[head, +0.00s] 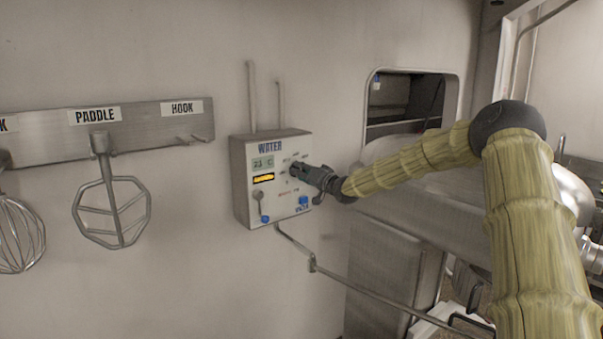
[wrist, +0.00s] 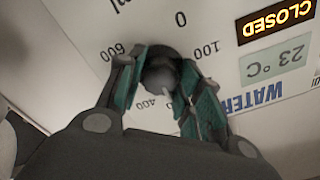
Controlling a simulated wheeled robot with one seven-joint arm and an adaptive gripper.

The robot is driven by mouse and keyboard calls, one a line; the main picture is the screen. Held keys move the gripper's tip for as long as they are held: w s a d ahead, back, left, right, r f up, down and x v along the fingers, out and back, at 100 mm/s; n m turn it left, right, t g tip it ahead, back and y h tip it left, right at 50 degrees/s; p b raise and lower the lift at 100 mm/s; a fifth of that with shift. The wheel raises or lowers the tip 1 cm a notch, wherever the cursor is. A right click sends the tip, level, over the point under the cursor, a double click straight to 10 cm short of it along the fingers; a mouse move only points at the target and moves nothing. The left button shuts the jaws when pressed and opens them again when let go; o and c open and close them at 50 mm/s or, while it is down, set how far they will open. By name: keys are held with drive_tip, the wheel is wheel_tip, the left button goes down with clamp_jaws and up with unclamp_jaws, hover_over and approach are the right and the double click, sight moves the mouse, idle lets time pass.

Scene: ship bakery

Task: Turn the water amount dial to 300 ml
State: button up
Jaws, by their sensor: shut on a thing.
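The water panel (head: 241,190) is a pale box on the wall, labelled WATER. My gripper (head: 296,171) reaches it from the right and covers the dial in the head view. In the wrist view, the dark round dial knob (wrist: 160,72) sits between the two teal-padded fingers of my gripper (wrist: 165,88), which are shut on it. The printed 0, 100, 400 and 600 show around the dial; the other numbers are hidden by the fingers. A small pale mark shows at the knob's lower edge, roughly between 400 and the hidden numbers.
An amber display reading CLOSED (wrist: 276,20) and a 23 °C display (wrist: 275,63) are on the panel. Blue-marked controls (head: 303,201) sit low on it. A pipe (head: 330,272) runs below. A rack with a paddle (head: 112,210) and a whisk (head: 18,235) hangs left.

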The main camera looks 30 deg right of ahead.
drive_tip(key=shift+d+m, duration=0.1)
drive_tip(key=shift+m, duration=0.4)
drive_tip(key=o, duration=1.1)
drive_tip(key=shift+d, duration=0.1)
drive_tip(key=shift+c, duration=0.2)
drive_tip(key=shift+s, duration=0.1)
drive_tip(key=s, duration=1.1)
drive_tip(key=shift+s+d, duration=0.4)
drive_tip(key=shift+d, duration=0.05)
drive_tip(key=shift+f, duration=0.15)
